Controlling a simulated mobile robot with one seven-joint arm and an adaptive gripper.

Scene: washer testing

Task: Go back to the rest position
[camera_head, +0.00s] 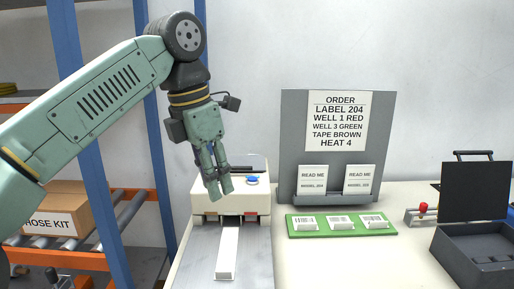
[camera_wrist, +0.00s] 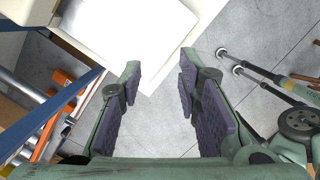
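My gripper (camera_head: 219,190) hangs fingers-down in the head view, in front of the upper part of the cream machine (camera_head: 206,202) in the picture.
An order board (camera_head: 288,150) with two READ ME cards stands on the table. A green tray (camera_head: 385,229) with several labelled pieces lies before it. A black open case (camera_head: 440,250) sits at right. A blue-posted rack with a HOSE KIT box (camera_head: 65,205) stands at left.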

